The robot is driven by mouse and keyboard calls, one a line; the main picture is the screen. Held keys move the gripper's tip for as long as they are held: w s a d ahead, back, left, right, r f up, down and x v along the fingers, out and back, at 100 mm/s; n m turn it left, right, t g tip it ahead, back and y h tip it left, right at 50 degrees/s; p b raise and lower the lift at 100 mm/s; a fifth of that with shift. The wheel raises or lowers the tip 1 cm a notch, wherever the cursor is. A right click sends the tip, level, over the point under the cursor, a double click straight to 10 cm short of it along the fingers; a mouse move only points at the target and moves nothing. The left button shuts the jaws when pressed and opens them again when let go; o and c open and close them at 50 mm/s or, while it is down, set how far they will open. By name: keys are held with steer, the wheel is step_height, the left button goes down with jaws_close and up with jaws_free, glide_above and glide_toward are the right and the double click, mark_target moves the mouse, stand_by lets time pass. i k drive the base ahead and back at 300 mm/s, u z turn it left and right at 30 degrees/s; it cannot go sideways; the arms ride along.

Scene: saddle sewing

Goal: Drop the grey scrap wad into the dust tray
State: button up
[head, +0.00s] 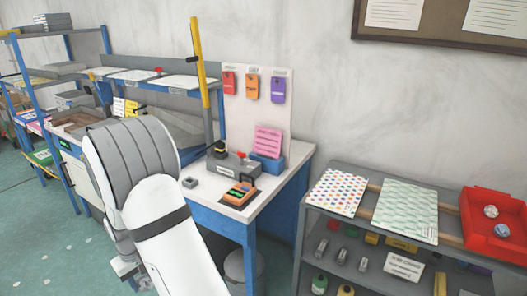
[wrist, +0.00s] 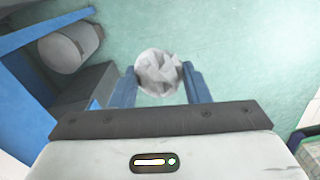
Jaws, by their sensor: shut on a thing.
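The grey scrap wad (wrist: 158,68) is a crumpled, faceted ball between the two blue fingers of my gripper (wrist: 161,78) in the wrist view. The fingers are shut on it, and green floor shows beyond it. In the head view my white and grey arm stands at the left centre and hides the wad. A red tray (head: 484,236) sits on the right end of the low shelf and holds two small crumpled balls. I cannot tell whether it is the dust tray.
A white-topped table with blue legs (head: 251,235) stands right of my arm, bearing an orange device (head: 240,193). A grey bin (head: 237,268) is below; a grey cylinder (wrist: 70,48) shows in the wrist view. Patterned sheets (head: 405,210) lie left of the red tray.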

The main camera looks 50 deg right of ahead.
mark_target(486, 226)
steer(key=z, duration=0.8)
steer(key=k, duration=0.15)
steer(key=u, duration=0.2)
